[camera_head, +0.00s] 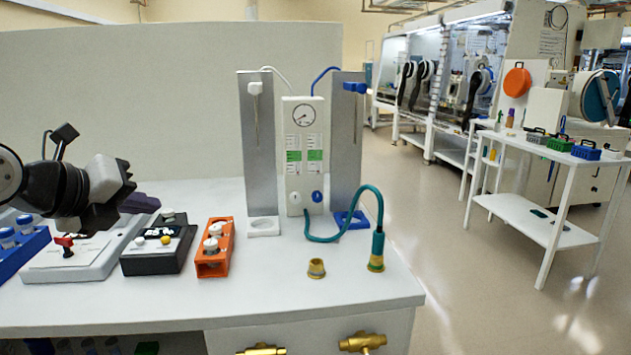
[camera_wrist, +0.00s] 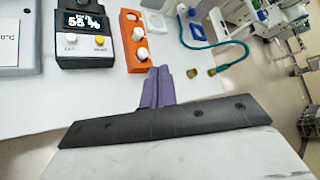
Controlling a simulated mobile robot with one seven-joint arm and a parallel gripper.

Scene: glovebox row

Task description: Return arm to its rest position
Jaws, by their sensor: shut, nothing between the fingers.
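My gripper (camera_wrist: 159,72) shows in the wrist view with its two purple fingers together and nothing between them. The fingers point toward the orange rack (camera_wrist: 132,40), which holds white-capped vials, and overlap the white bench top in that view. In the head view my dark and grey arm reaches in from the left, above the left end of the bench (camera_head: 290,285). A purple piece shows just beyond the arm there; I cannot tell whether it is my fingers.
Below the arm are a blue vial rack (camera_head: 25,255), a grey device with a red lever (camera_head: 65,240) and a black display box (camera_head: 160,250). A gauge panel (camera_head: 303,150) with a teal hose (camera_head: 335,238) stands mid-bench. Brass fittings (camera_head: 316,268) stand front right.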

